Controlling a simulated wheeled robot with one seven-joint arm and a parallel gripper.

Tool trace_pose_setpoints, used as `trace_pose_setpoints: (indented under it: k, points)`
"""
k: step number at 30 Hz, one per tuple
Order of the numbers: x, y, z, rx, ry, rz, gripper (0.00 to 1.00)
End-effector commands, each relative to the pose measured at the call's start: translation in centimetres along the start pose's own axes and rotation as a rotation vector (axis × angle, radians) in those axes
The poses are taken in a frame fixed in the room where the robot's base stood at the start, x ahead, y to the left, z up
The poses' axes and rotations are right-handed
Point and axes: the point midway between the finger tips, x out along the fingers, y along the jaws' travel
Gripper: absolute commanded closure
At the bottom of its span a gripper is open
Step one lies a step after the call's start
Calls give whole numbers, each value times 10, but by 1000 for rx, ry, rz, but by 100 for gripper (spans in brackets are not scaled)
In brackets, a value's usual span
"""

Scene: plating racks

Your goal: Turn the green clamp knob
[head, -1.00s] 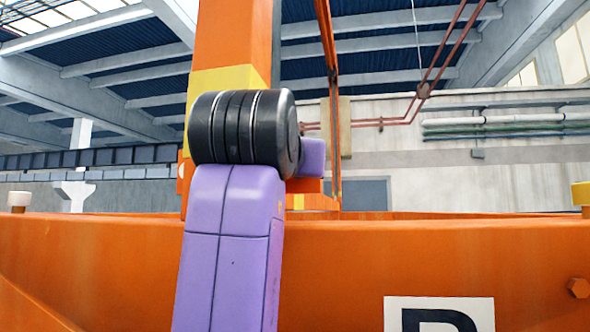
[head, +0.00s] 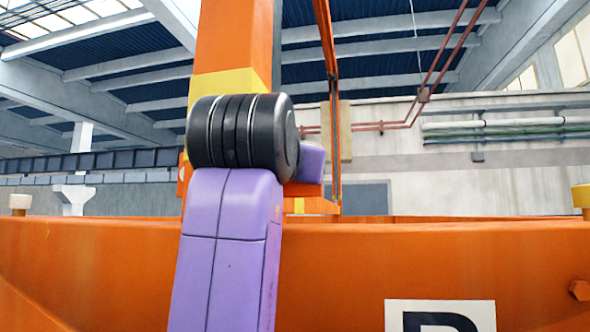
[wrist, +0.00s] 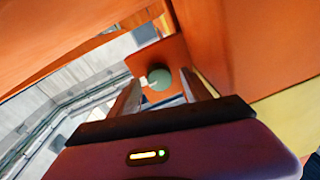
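The green clamp knob (wrist: 159,79) shows in the wrist view as a small round grey-green cap with a pale mark on its left side. It sits against an orange plate (wrist: 172,54). My gripper (wrist: 160,85) is open, with one finger to the left of the knob and one to the right. The knob shows between the fingertips with a gap on both sides; I cannot tell how deep it lies between them. In the head view my purple and black arm hides the gripper and the knob.
In the head view a long orange beam (head: 450,255) crosses the front, and an orange column with a yellow band (head: 228,82) rises behind my arm. In the wrist view orange surfaces (wrist: 265,45) stand close on the right and upper left.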

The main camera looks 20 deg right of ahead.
Motion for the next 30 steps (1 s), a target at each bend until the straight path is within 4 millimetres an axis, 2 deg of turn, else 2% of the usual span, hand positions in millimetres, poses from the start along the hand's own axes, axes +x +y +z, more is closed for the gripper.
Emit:
trace_pose_setpoints:
  k: [8,21,25,30]
  points:
    - [-4,0,0,0,1,0,44]
    - [-67,0,2,2,2,-1,44]
    - [-76,0,1,0,1,0,44]
    - [-78,0,0,0,1,0,44]
